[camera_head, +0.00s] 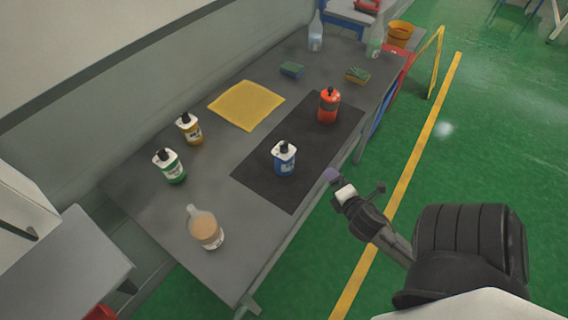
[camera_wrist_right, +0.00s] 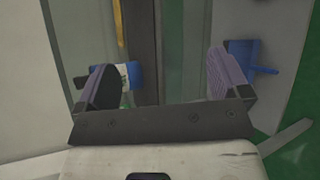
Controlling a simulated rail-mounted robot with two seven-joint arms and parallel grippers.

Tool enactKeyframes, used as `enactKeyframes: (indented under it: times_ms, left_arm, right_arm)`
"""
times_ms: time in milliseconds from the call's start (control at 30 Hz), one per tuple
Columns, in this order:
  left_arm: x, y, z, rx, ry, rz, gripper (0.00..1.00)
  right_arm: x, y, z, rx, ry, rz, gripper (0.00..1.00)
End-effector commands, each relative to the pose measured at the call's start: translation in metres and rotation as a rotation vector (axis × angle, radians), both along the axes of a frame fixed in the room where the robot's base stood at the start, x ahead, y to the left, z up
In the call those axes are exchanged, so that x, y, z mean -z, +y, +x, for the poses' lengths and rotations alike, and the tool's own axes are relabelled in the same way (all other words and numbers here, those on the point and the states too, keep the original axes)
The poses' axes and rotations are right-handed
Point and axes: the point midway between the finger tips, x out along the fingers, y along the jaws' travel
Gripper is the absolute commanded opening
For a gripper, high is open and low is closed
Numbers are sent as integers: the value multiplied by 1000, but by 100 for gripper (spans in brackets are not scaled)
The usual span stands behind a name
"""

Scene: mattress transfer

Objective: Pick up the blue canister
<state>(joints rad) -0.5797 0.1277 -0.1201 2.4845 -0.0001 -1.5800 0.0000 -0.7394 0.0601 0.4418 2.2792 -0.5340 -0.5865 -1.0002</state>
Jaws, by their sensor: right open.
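The blue canister (camera_head: 285,162) has a white shoulder, a dark cap and a white label. It stands upright on the black mat (camera_head: 255,180) in the head view. My right gripper (camera_head: 353,183) is open and empty, off the table's near edge to the right of the canister and apart from it. In the right wrist view the two purple-padded fingers of the gripper (camera_wrist_right: 165,78) are wide apart. A blue object with a whitish patch (camera_wrist_right: 136,73) shows partly behind the left finger; I cannot tell for sure that it is the canister. My left gripper is out of view.
A red canister (camera_head: 328,106) stands on the mat's far end. Sponges and clear bottles are at the far end.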

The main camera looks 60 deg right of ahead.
Motion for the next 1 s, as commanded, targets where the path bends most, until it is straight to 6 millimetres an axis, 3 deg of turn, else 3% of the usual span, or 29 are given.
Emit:
enactKeyframes:
  times_ms: [200, 433, 733, 1000]
  left_arm:
    - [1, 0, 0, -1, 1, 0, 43]
    - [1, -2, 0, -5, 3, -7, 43]
    - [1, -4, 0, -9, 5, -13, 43]
    - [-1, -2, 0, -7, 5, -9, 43]
  right_arm:
    - [-28, 24, 28, -365, 155, -563, 94]
    - [-46, 47, 40, -543, 256, -991, 94]
    - [-49, 49, 48, -576, 352, -1186, 94]
    - [-50, 35, 91, -577, 356, -1194, 94]
